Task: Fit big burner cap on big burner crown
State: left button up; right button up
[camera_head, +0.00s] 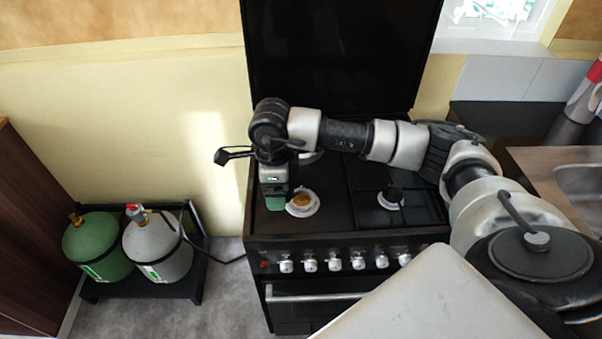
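My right arm reaches in from the right across the stove. Its gripper (275,203) points down over the left side of the hob, just left of the front-left burner crown (303,210). That crown is a pale ring with a brass-coloured centre, and no cap covers it. Which crown is the big one I cannot tell for sure. I cannot make out a loose burner cap; one could be hidden behind or under the gripper. Whether the fingers are open or hold something is too small to see. My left gripper is not in view.
The front-right burner (390,199) has a dark cap. Another burner (310,157) behind is partly hidden by my arm. The black stove lid (340,50) stands raised behind. Green (95,245) and grey (155,250) gas cylinders stand at left, a sink (580,185) at right.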

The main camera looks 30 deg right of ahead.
aim_at(301, 201)
jog(key=d+m, duration=0.1)
jog(key=m, duration=0.2)
jog(key=w+d+f+m, duration=0.1)
jog(key=m, duration=0.3)
jog(key=w+d+f+m+p, duration=0.1)
jog(key=m, duration=0.3)
jog(key=shift+f, duration=0.1)
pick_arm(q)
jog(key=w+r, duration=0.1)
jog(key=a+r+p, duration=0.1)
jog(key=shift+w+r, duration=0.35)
pick_arm(e)
jog(key=d+f+m, duration=0.1)
jog(key=d+m, duration=0.1)
jog(key=m, duration=0.4)
jog(key=w+d+f+m, duration=0.1)
jog(key=d+f+m, duration=0.1)
jog(key=m, duration=0.4)
jog(key=w+d+f+m, duration=0.1)
jog(key=d+m, duration=0.1)
jog(key=m, duration=0.4)
jog(key=shift+w+d+f, duration=0.1)
jog(key=shift+w+f, duration=0.05)
jog(key=shift+f, duration=0.05)
